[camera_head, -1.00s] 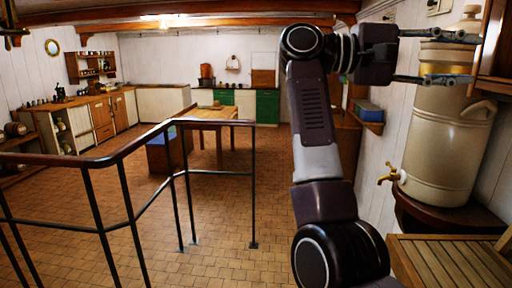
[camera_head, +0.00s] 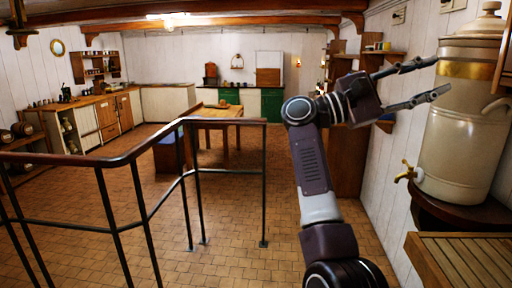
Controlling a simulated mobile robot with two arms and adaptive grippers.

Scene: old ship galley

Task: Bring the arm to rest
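My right arm (camera_head: 314,177) rises from the bottom of the head view and bends at an elbow-like joint. My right gripper (camera_head: 442,76) points right, its two fingers spread apart with nothing between them. The fingertips appear just left of a large cream urn (camera_head: 464,130) with a brass band; I cannot tell if they touch it. My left gripper is not in view.
The urn, with a brass tap (camera_head: 407,173), stands on a dark round shelf (camera_head: 458,213) at right. A slatted wooden top (camera_head: 470,262) is below it. A dark railing (camera_head: 150,131) crosses the left foreground. A wooden table (camera_head: 215,113) stands beyond on open tiled floor.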

